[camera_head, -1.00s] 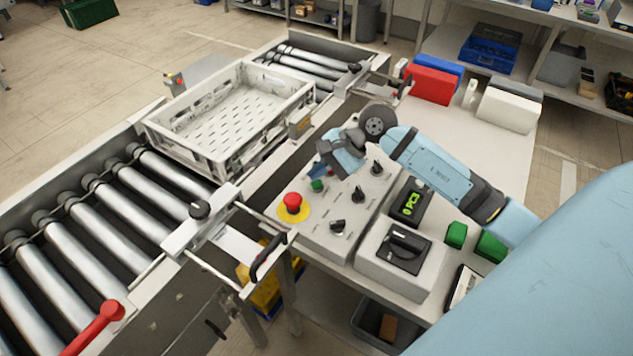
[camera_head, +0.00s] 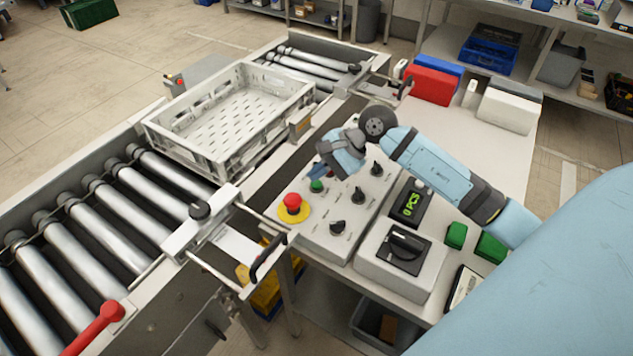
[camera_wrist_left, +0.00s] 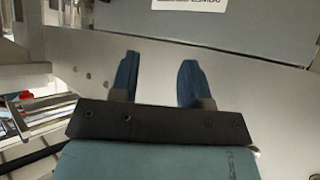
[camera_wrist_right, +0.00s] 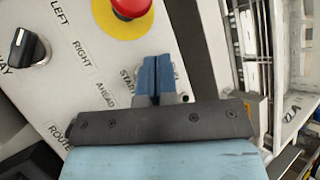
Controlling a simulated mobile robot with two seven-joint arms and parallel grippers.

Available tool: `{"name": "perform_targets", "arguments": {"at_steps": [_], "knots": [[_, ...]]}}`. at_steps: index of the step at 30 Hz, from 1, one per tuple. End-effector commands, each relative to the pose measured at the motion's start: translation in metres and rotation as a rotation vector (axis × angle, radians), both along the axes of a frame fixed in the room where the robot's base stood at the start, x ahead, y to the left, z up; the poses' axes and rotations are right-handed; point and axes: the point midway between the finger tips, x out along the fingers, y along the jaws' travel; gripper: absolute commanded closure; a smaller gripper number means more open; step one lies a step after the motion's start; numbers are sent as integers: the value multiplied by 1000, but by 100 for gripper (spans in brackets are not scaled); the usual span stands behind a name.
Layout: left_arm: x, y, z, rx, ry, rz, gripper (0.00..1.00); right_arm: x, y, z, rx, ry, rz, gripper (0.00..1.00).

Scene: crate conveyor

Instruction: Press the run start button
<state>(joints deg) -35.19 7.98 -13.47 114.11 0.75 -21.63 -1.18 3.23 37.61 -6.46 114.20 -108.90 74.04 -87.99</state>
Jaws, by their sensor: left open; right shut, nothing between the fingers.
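The green start button (camera_head: 316,186) sits on the sloped grey control panel (camera_head: 328,236), beyond the red emergency stop (camera_head: 292,203) on its yellow disc. My right gripper (camera_head: 322,173) is shut and empty, with its fingertips just above or beside the green button; contact cannot be told. In the right wrist view the shut fingers (camera_wrist_right: 156,75) cover the spot by the START label (camera_wrist_right: 128,77), and the green button is hidden there. The red stop also shows there (camera_wrist_right: 130,8). My left gripper (camera_wrist_left: 158,80) is open and empty in the left wrist view, over a grey surface.
Black knobs (camera_head: 358,196) stand on the panel beside the button. A counter display (camera_head: 411,203) and a box with a black rotary switch (camera_head: 404,248) are to the right. A white crate (camera_head: 232,115) sits on the roller conveyor (camera_head: 120,215) at the left.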

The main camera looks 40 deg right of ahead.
Motion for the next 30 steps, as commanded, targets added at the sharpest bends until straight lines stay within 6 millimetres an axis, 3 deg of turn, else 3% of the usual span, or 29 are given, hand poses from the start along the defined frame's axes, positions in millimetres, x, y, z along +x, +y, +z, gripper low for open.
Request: {"name": "perform_targets", "arguments": {"at_steps": [18, 30], "knots": [[0, 0, 0, -1, -2, 0, 57, 0, 0, -1, 0, 0, 0, 100], [0, 0, -15, -1, -3, 0, 57, 0, 0, -9, -1, -1, 1, 100]]}}
